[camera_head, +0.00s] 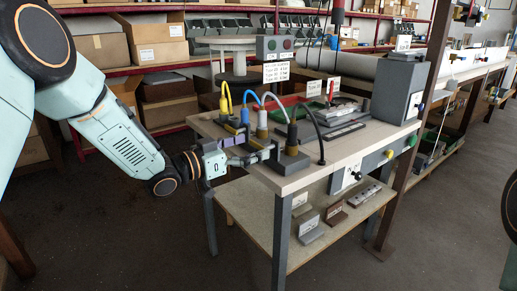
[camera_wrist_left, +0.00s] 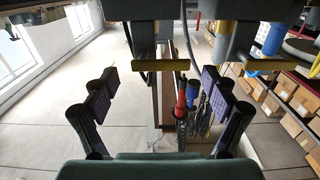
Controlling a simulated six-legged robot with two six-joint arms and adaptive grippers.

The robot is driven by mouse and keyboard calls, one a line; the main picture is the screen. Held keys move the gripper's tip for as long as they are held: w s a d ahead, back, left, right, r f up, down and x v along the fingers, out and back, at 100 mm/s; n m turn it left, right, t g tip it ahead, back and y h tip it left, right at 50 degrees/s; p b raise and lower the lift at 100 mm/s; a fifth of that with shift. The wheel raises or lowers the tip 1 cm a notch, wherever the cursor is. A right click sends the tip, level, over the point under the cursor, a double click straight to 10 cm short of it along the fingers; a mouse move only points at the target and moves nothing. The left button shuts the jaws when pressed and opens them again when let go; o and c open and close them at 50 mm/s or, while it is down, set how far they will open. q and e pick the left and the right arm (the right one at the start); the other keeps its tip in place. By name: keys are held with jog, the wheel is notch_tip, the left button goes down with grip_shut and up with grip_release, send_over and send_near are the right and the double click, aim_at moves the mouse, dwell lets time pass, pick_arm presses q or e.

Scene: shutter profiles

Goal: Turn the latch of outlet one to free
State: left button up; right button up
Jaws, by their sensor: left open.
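A row of outlet blocks stands on the table's left edge in the head view, with a yellow cable (camera_head: 225,98), a blue plug (camera_head: 245,116), a grey plug (camera_head: 262,122) and a dark plug (camera_head: 292,137). I cannot tell which is outlet one. My left gripper (camera_head: 250,150) is open beside these blocks at the table edge, with no visible grip on anything. In the left wrist view, its spread fingers (camera_wrist_left: 157,80) face two dark blocks with yellow bars, one near the middle (camera_wrist_left: 165,65) and one at right (camera_wrist_left: 272,65). They may be latches; their settings are unclear. My right gripper is out of view.
The wooden table (camera_head: 345,150) carries a tall grey box (camera_head: 398,88) at the right. Loose cables arch over the blocks. A lower shelf (camera_head: 265,215) holds small parts. Hand tools (camera_wrist_left: 192,105) show in the wrist view.

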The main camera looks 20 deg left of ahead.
pick_arm(q)
jog(key=shift+b+x, duration=0.35)
jog(key=shift+x, duration=1)
jog(key=shift+a, duration=0.1)
jog(key=c, duration=1.2)
